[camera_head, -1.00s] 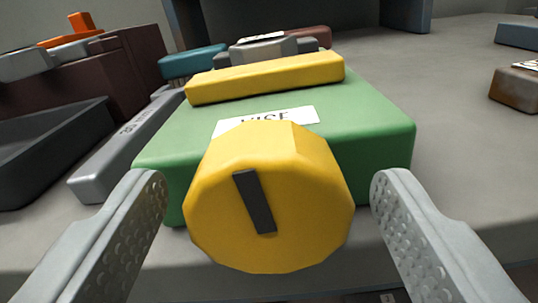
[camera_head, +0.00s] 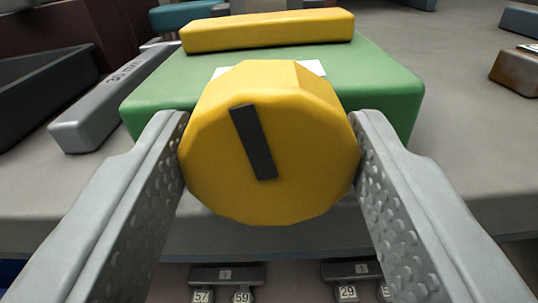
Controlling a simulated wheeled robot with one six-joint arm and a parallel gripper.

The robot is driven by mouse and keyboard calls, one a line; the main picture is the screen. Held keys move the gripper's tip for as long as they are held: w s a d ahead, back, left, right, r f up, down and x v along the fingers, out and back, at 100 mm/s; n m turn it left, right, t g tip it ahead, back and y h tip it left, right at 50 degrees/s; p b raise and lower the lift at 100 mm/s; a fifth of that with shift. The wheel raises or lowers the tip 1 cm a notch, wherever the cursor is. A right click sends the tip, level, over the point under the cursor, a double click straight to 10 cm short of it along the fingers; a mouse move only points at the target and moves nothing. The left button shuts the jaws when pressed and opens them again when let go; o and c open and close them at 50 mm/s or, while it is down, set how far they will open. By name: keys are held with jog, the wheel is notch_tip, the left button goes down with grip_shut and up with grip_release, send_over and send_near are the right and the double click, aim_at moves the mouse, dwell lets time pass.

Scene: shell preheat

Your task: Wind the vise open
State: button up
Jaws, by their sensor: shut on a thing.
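The vise has a green body (camera_head: 385,88) with a yellow bar (camera_head: 268,30) across its top. A white label (camera_head: 312,67) lies on the green top, mostly hidden behind the knob. The yellow many-sided knob (camera_head: 300,150) faces me at the front of the vise. A dark line on the knob's face tilts slightly, its top end to the left. My gripper (camera_head: 270,150) is shut on the knob, with one grey finger against its left side and one against its right side.
A grey bar (camera_head: 90,120) with lettering lies left of the vise, beside a dark tray (camera_head: 40,95). A brown block (camera_head: 515,72) sits at the right. Numbered tags (camera_head: 242,295) hang below the table's front edge.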

jog(key=n, duration=0.8)
jog(key=shift+a+n, duration=0.1)
jog(key=shift+n, duration=0.3)
jog(key=n, duration=0.6)
jog(key=shift+a+f+n, duration=0.1)
jog(key=shift+a+n, duration=0.1)
jog(key=shift+n, duration=0.1)
